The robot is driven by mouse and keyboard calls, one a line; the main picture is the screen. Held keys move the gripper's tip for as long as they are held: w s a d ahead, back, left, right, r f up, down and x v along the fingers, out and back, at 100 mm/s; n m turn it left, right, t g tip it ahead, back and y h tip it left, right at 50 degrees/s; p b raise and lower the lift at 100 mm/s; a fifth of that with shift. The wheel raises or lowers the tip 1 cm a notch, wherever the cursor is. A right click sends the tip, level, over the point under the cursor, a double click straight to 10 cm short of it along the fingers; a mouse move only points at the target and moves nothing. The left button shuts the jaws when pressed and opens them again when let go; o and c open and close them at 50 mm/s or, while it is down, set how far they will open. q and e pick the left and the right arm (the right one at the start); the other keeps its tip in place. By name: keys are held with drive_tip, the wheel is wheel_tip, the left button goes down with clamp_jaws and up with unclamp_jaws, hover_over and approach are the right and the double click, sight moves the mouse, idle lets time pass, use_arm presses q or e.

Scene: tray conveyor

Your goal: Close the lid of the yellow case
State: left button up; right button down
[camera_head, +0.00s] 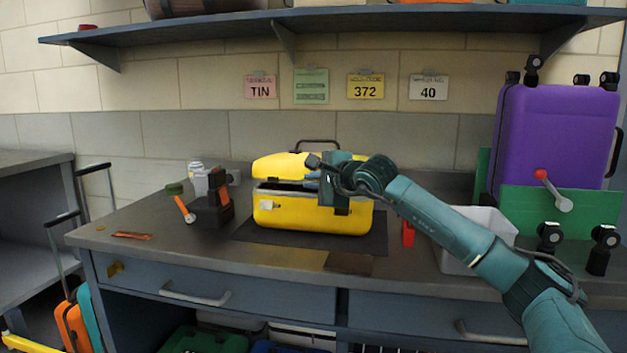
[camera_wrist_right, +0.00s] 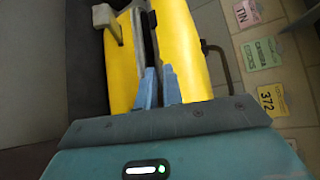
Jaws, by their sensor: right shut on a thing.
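The yellow case (camera_head: 310,218) sits on a dark mat on the workbench. Its lid (camera_head: 283,167) is partly open, with a dark gap between lid and body. In the right wrist view the body (camera_wrist_right: 120,70) is on the left and the lid (camera_wrist_right: 182,50) on the right. My right gripper (camera_head: 313,178) is at the front of the case by the lid's edge. In the wrist view its blue fingers (camera_wrist_right: 160,84) are close together at the lid's rim, shut on it; the exact contact is partly hidden. My left gripper is not in view.
A dark orange-marked tool holder (camera_head: 211,212) stands left of the case. A white bin (camera_head: 455,258) and a purple case (camera_head: 553,135) are on the right. A shelf (camera_head: 330,22) overhangs the back. The bench's front left is mostly clear.

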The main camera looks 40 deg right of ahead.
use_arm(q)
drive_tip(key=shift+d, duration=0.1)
use_arm(e)
drive_tip(key=shift+d+f, duration=0.15)
drive_tip(key=shift+f, duration=0.4)
drive_tip(key=c, duration=1.5)
unclamp_jaws()
drive_tip(key=shift+c, duration=0.2)
drive_tip(key=shift+r, duration=0.1)
drive_tip(key=shift+s, duration=0.15)
use_arm(q)
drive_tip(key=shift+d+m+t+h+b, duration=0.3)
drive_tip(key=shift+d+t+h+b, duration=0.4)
drive_tip(key=shift+b, duration=1.45)
use_arm(e)
drive_tip(key=v, duration=1.3)
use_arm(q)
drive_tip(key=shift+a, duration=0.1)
use_arm(e)
drive_tip(key=shift+r, duration=0.15)
